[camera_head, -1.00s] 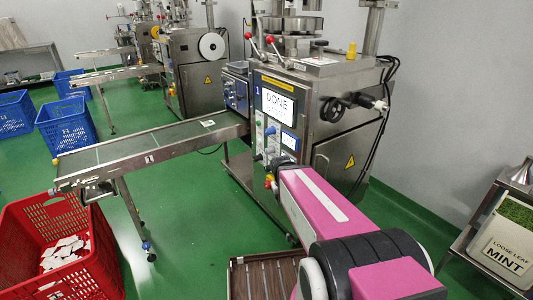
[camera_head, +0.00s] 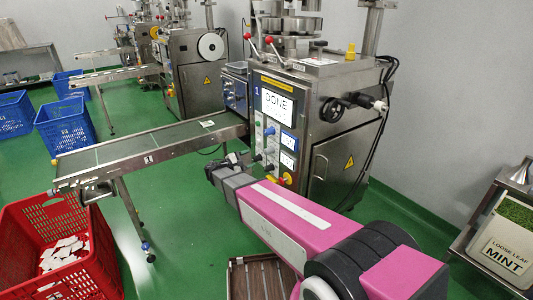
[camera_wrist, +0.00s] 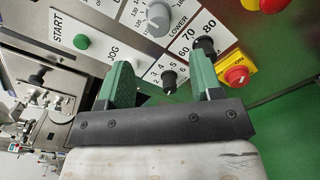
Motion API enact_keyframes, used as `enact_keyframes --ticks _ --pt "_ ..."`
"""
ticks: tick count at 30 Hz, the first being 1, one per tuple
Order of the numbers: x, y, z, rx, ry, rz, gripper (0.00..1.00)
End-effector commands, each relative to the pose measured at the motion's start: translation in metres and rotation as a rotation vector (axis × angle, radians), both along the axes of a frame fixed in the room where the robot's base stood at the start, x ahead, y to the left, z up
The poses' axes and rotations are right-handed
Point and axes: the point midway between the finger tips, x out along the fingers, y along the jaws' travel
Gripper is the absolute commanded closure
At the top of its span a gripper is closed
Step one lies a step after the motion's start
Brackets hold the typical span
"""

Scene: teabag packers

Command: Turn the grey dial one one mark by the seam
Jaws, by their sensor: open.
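The grey dial (camera_wrist: 158,18) is at the top of the wrist view on the white control panel, with a printed scale around it and its upper part near the frame edge. My gripper (camera_wrist: 161,62) is open, its two green fingers apart with nothing between them. The dial shows beyond the fingertips, apart from them. A smaller black knob (camera_wrist: 169,80) with a number scale shows between the fingers, and another black knob (camera_wrist: 205,45) shows by the right finger. In the head view my gripper (camera_head: 213,171) is left of the machine's panel. The seam marking is not clear.
A green START button (camera_wrist: 82,42) and a red stop button (camera_wrist: 236,75) on yellow flank the knobs. The machine's screen (camera_head: 277,105) reads DONE. A conveyor (camera_head: 150,141) extends left, above a red crate (camera_head: 35,213) of packets. Green floor lies open between.

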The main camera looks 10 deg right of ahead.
Motion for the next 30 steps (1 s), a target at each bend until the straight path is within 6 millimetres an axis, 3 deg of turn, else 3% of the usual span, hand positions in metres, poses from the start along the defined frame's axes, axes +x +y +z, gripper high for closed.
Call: enact_keyframes --ticks 5,19,30 --pt "0.006 -0.009 0.001 -0.011 -0.002 0.001 0.41" --pt "0.041 -0.078 0.001 -0.009 -0.002 0.001 0.41" --pt "0.05 -0.095 0.001 -0.008 -0.003 0.003 0.41"
